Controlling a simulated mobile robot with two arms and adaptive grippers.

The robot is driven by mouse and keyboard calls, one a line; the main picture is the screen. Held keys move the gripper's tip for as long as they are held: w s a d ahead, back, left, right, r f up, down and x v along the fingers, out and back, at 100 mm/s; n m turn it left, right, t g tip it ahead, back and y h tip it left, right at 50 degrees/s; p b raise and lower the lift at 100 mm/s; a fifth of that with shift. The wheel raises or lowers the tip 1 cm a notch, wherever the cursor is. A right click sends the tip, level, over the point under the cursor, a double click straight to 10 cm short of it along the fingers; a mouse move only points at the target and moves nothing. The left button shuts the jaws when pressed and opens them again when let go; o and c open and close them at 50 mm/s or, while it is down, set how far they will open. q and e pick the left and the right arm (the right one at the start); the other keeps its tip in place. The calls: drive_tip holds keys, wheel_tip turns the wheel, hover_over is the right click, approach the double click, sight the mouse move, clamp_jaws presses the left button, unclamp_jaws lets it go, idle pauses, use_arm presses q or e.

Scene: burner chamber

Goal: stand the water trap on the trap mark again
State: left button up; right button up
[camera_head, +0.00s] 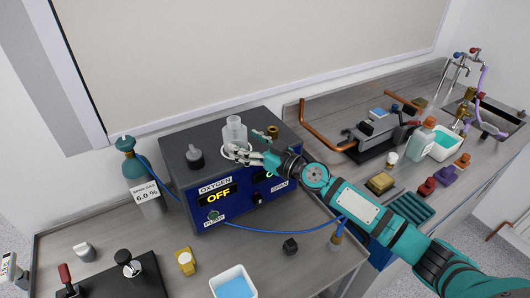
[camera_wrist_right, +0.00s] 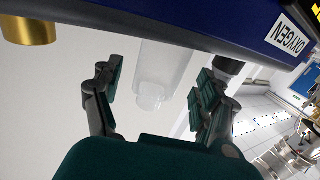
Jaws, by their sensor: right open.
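The water trap, a clear bottle with a narrower neck (camera_head: 235,131), stands upright on top of the blue and grey oxygen box (camera_head: 285,132). It also shows in the right wrist view (camera_wrist_right: 163,70), which is upside down. My right gripper (camera_head: 243,154) is open above the box top, right at the bottle's lower part. In the wrist view its two fingers (camera_wrist_right: 155,92) lie either side of the bottle's outline, with gaps showing. I cannot tell how deep the bottle sits between them. The trap mark cannot be made out. My left gripper is not in view.
A dark knob (camera_head: 195,156) and a brass fitting (camera_head: 272,131) stand on the box top near the bottle. A teal gas cylinder (camera_head: 146,190) is left of the box. A blue hose (camera_head: 285,229) runs along the front. A white tray (camera_head: 233,282) stands on the bench.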

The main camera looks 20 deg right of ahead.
drive_tip(key=b+v, duration=0.2)
drive_tip(key=v, duration=0.6)
drive_tip(key=shift+s, duration=0.15)
